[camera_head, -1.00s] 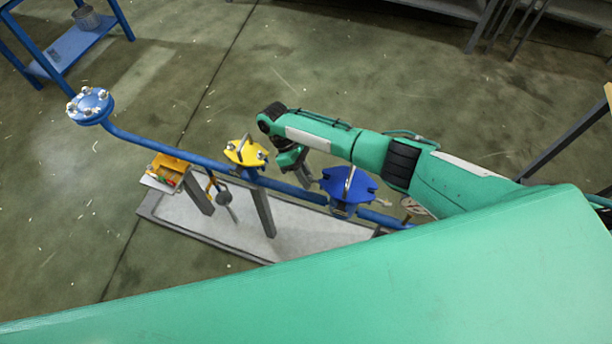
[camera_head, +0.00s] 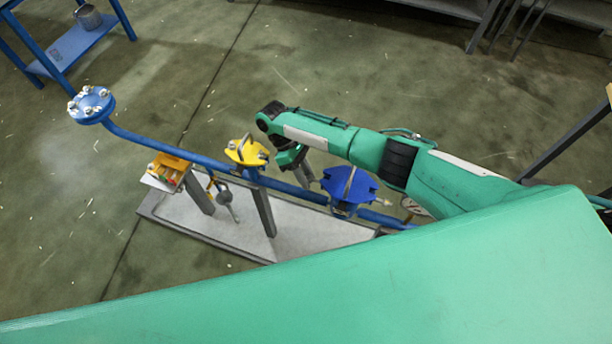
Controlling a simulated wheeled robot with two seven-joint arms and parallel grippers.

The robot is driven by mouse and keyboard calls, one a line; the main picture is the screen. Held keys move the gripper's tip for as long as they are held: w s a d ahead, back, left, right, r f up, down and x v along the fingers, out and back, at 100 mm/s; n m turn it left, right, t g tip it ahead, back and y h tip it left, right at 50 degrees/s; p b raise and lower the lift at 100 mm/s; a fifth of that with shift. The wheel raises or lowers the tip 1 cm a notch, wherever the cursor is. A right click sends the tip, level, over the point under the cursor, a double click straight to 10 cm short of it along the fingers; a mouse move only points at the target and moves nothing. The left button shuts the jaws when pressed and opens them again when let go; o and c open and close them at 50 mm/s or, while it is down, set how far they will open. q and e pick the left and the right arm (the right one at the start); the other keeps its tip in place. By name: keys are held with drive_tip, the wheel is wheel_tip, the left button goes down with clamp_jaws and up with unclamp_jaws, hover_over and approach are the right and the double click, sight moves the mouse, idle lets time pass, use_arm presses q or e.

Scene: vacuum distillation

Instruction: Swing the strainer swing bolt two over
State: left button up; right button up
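A blue notched cover (camera_head: 349,185) with an upright metal handle sits on the blue pipe in the head view. A small pale bolt (camera_head: 384,202) sticks out at its right side. A yellow notched cover (camera_head: 246,152) with silver bolt ends and a handle sits further left on the same pipe. I cannot tell from the picture which cover is the strainer's. My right gripper (camera_head: 303,176) points down between the two covers, close to the left of the blue one. Its fingers are small and partly overlap, so I cannot see whether they are apart. My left gripper is out of view.
The blue pipe (camera_head: 160,143) runs left to a bolted round flange (camera_head: 91,104). A blue shelf (camera_head: 78,45) stands at the upper left. The floor behind the pipe is clear.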

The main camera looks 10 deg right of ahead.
drive_tip(key=p+v, duration=0.1)
drive_tip(key=v, duration=1.2)
drive_tip(key=shift+r, duration=0.15)
drive_tip(key=shift+a, duration=0.1)
